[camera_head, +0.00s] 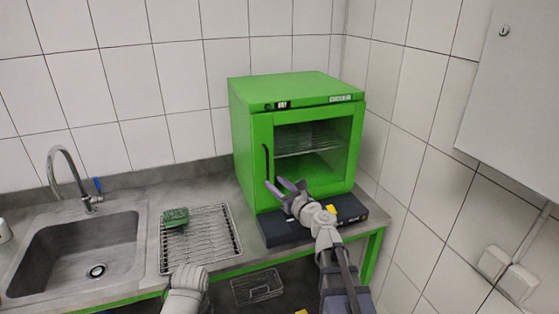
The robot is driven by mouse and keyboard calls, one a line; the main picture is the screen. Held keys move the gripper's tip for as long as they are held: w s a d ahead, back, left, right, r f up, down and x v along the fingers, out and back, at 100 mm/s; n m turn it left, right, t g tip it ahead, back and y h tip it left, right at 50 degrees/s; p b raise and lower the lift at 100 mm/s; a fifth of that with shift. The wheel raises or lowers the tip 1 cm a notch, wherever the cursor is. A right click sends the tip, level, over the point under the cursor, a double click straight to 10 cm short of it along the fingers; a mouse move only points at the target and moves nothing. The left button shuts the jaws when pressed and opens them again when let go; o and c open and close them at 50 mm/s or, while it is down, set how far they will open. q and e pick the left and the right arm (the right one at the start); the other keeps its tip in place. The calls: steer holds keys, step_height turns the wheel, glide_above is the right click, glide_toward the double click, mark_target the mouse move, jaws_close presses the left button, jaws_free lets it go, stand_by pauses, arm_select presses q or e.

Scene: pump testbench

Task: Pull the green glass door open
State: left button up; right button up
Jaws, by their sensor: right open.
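The green cabinet (293,92) stands on the right end of the counter. Its green-framed glass door (343,140) is closed, and a wire shelf shows through the pane. A dark vertical handle (266,163) is on the door's left side. My right gripper (277,187) is open in front of the door's lower left, near the handle's lower end. I cannot tell whether a finger touches the door. Part of my left arm shows at the bottom, but its gripper cannot be made out.
A black flat device (268,231) lies on the counter below the door. To the left are a wire rack (218,238) with a green sponge-like item (176,217), a sink (80,250) and a tap (62,155). A tiled wall stands close on the right.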

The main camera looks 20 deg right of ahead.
mark_target(268, 171)
steer(key=shift+m, duration=0.3)
steer(key=x, duration=0.5)
steer(key=d+x, duration=0.1)
steer(key=x, duration=0.2)
steer(key=shift+w+d+r, duration=0.1)
steer(key=shift+w+r, duration=0.15)
steer(key=shift+s, duration=0.1)
jaws_close()
stand_by(1.0)
